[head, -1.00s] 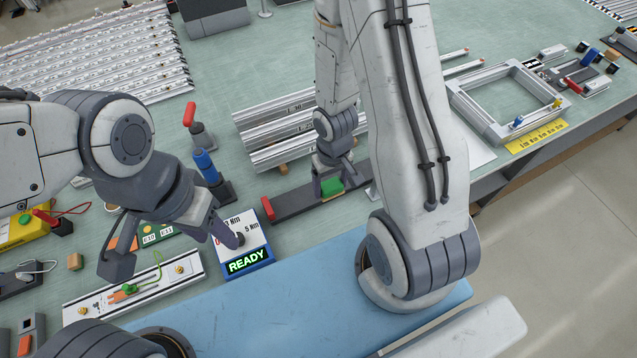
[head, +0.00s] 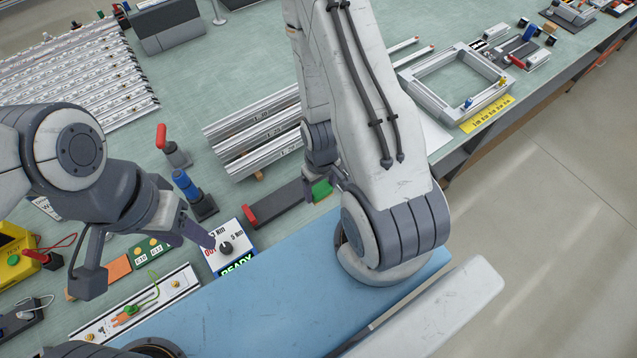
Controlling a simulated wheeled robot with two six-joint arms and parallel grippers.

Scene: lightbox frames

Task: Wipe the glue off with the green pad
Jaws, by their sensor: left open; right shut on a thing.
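The green pad (head: 321,190) is in my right gripper (head: 322,186), low over a long dark bar with a red end (head: 275,207). Part of this gripper and the far end of the bar are hidden behind my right arm. I cannot tell whether the pad touches the bar. No glue can be made out in this view. My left gripper (head: 146,258) is open and empty, its fingers wide apart, above the bench near a white and blue torque box (head: 226,240).
Aluminium profiles (head: 250,130) lie behind the bar. Red-handled and blue-handled tools (head: 185,186) stand left of it. A rail with a green wire (head: 170,295) lies at the front left. A square metal frame (head: 440,95) lies on the right. Bare bench (head: 235,60) shows at the back.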

